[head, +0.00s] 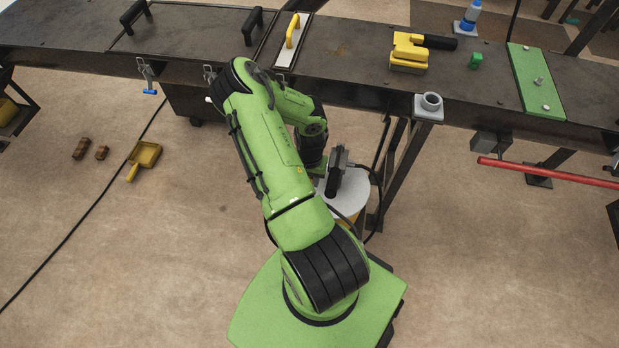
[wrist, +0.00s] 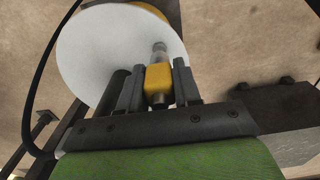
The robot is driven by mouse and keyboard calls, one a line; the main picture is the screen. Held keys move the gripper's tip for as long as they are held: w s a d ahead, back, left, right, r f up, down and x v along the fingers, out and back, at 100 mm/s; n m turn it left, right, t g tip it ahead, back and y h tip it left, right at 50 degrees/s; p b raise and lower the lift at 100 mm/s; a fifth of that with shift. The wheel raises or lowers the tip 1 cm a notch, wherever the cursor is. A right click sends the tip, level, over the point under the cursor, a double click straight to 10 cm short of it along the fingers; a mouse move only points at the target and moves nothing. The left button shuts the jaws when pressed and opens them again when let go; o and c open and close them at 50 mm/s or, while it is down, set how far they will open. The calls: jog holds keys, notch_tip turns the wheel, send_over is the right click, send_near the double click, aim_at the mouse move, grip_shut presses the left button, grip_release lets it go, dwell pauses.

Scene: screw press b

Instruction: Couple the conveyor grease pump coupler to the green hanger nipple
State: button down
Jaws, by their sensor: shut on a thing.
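My gripper (wrist: 157,76) is shut on a yellow block with metal ends, which looks like the grease pump coupler (wrist: 158,82). The coupler sits between the two dark fingers, its grey metal end pointing away from the palm, in front of a round white lid (wrist: 90,50). In the head view my gripper (head: 338,172) is beside the white lid (head: 330,197) of a yellow drum; the coupler is hidden there. A green plate (head: 530,65) with small metal fittings lies on the bench at the right. I cannot tell whether one of these is the green hanger nipple.
The long dark bench (head: 360,50) runs across the back. On it are a yellow tool (head: 408,52), a small green part (head: 475,61) and a grey ring fitting (head: 430,103) at the front edge. A red bar (head: 550,173) juts in at right. A yellow dustpan (head: 144,157) lies on open floor.

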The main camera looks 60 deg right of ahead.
jog(key=shift+r+p, duration=0.45)
jog(key=shift+r, duration=0.2)
dwell(0.8)
